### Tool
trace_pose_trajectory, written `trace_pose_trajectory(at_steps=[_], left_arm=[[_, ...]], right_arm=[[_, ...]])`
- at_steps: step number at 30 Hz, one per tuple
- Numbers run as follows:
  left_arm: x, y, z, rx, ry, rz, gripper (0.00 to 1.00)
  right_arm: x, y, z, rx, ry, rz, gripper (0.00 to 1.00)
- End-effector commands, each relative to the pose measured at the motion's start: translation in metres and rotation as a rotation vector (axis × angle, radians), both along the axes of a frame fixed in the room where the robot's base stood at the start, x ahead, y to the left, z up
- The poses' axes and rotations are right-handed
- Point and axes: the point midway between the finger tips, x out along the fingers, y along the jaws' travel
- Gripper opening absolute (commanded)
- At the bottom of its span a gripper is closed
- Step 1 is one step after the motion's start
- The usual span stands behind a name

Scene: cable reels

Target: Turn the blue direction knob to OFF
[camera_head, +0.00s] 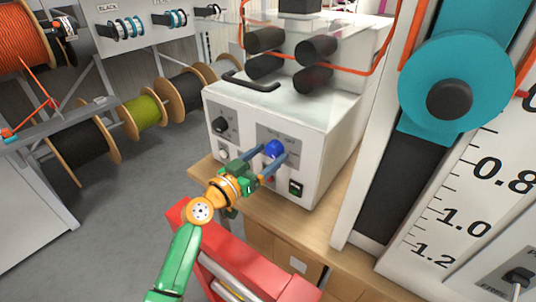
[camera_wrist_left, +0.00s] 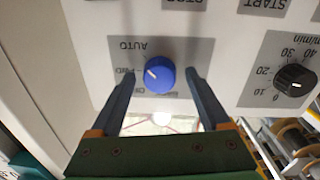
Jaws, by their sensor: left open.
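The blue direction knob (camera_head: 274,149) is on the front panel of a white machine box (camera_head: 300,115). It also shows in the left wrist view (camera_wrist_left: 159,75), where its white pointer line points up and left, near the FWD label. My left gripper (camera_head: 268,157) is open in front of the panel. In the left wrist view, its two fingers (camera_wrist_left: 159,78) stand on either side of the knob, with a visible gap on both sides. Whether the fingertips touch the panel I cannot tell. My right gripper is not in view.
A black speed knob (camera_wrist_left: 295,77) is beside the blue knob's plate. A black rocker switch (camera_head: 296,188) sits low on the panel. The box stands on a wooden bench (camera_head: 330,222). Cable reels (camera_head: 143,114) stand at the left, and a teal wheel (camera_head: 457,80) at the right.

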Motion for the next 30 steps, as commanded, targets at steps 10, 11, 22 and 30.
trace_pose_trajectory(at_steps=[10,11,22,30], left_arm=[[0.0031,-0.0032,-0.0003,0.001,0.001,-0.001,0.72],[0.0031,-0.0032,-0.0004,0.001,0.001,-0.001,0.64],[0.0029,-0.0031,-0.0007,-0.002,0.004,-0.001,0.00],[0.0026,-0.0033,-0.0014,-0.068,0.052,-0.002,0.00]], right_arm=[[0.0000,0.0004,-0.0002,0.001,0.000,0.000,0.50],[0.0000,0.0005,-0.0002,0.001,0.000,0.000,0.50],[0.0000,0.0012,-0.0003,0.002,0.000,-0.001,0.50],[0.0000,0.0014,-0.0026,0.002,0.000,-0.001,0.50]])
